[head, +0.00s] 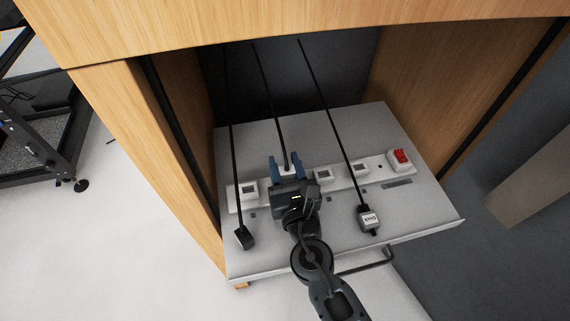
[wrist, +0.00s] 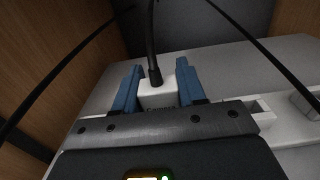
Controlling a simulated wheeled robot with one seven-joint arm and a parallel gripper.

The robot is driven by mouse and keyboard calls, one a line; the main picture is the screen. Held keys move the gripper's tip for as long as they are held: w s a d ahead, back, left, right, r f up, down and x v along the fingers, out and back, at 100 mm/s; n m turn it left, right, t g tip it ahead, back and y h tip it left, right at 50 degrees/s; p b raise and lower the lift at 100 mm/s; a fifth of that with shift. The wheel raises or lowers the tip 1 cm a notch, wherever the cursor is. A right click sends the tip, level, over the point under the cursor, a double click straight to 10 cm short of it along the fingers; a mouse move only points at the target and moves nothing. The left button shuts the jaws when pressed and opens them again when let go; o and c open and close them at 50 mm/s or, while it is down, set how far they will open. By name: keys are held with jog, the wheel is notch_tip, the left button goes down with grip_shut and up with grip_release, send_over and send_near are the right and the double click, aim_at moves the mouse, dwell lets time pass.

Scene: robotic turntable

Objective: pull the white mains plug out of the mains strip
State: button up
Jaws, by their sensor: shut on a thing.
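The white mains plug (head: 288,171) has a black cable running up from its top. It also shows in the wrist view (wrist: 157,92), with a small dark label on its near face. My gripper (head: 287,163) is shut on it, with one blue finger on each side; the fingers also show in the wrist view (wrist: 158,86). The white mains strip (head: 340,176) runs across the grey shelf, with open sockets on both sides of my gripper. My gripper hides the plug's lower end, so I cannot tell whether it is seated in the strip.
A black plug (head: 244,237) lies at the front left of the grey shelf (head: 285,252). A labelled pale plug (head: 369,219) lies at the front right. Both have black cables running up into the cabinet. A red switch (head: 400,157) is at the strip's right end. Wooden cabinet walls flank the shelf.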

jog(key=shift+r+p, duration=1.55)
jog(key=shift+r, duration=0.25)
